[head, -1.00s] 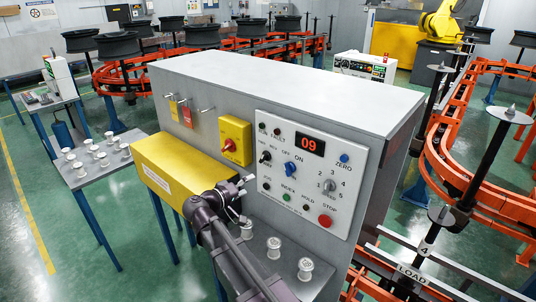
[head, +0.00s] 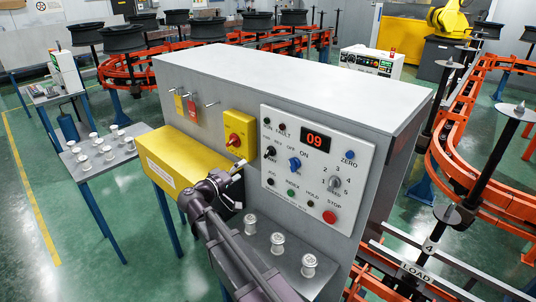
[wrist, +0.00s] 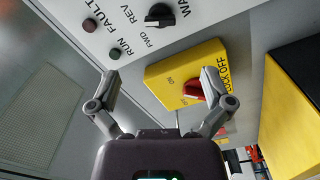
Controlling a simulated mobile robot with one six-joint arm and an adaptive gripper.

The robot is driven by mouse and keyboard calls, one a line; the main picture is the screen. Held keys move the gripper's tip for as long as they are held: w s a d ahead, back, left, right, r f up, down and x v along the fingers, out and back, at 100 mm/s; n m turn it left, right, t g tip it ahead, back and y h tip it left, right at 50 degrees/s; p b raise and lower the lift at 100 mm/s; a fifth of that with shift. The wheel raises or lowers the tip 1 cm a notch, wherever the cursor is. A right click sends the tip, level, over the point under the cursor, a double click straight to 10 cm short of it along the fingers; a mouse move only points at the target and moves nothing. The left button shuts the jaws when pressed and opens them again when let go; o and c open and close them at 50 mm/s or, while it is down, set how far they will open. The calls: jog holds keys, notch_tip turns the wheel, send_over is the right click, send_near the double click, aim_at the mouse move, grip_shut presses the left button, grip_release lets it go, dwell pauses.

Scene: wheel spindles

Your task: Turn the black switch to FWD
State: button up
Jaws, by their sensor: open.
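The black switch (head: 270,152) is a small rotary knob on the white control panel (head: 335,213), left of the blue knob. In the wrist view the black switch (wrist: 159,15) is at the top, beside the FWD and REV labels. I cannot tell for certain which label its pointer faces. My gripper (head: 238,168) is left of the panel, by the yellow box.
The yellow lockoff plate (head: 239,135) and yellow box (head: 170,160) are beside my gripper. White spools (head: 278,243) stand on the shelf below. Blue (head: 294,163) and grey (head: 333,183) knobs and a red stop button (head: 329,216) share the panel. Tags hang at upper left.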

aim_at(266, 154)
jog(key=x, duration=1.2)
jog(key=shift+w+d, duration=0.15)
jog(key=c, duration=1.1)
